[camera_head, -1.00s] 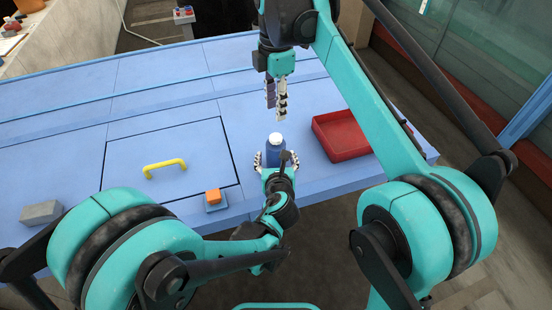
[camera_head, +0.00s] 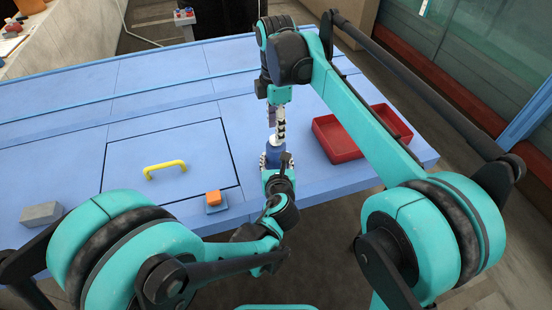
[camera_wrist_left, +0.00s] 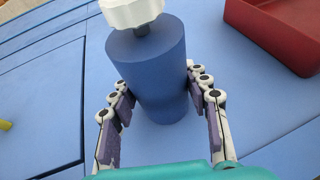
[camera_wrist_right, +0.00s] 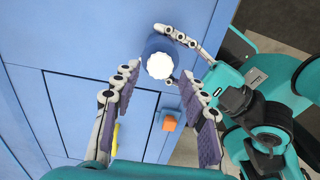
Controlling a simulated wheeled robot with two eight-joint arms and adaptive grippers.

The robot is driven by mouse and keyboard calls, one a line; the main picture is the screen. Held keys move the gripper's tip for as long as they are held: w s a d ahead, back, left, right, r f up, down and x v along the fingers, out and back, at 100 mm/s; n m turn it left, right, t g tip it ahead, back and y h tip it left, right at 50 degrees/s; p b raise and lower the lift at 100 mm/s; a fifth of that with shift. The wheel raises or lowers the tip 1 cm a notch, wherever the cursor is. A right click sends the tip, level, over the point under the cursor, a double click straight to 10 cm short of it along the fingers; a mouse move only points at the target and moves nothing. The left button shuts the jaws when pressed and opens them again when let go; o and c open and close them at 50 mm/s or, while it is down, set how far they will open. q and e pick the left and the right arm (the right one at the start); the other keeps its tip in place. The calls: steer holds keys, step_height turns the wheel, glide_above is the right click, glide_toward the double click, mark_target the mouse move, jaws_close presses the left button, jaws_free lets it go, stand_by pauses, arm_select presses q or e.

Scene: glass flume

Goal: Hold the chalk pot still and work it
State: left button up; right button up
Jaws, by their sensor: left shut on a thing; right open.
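The chalk pot (camera_head: 273,155) is a blue round body standing upright on the blue table. In the left wrist view its white ridged knob (camera_wrist_left: 132,11) sits above the body (camera_wrist_left: 150,75) on a short dark stem. My left gripper (camera_wrist_left: 155,82) is shut around the body, a finger on each side. My right gripper (camera_head: 277,137) points down from above at the pot. In the right wrist view its open fingers (camera_wrist_right: 160,80) stand apart on either side of the knob (camera_wrist_right: 160,66), with nothing held.
A red tray (camera_head: 338,144) stands just right of the pot, behind my right arm. To the left are a yellow handle (camera_head: 165,168) on a panel, an orange block (camera_head: 213,197) on a small blue base, and a grey block (camera_head: 41,214). The table's front edge is close.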

mark_target(273, 154)
steer(key=shift+f, duration=1.95)
steer(key=c, duration=0.7)
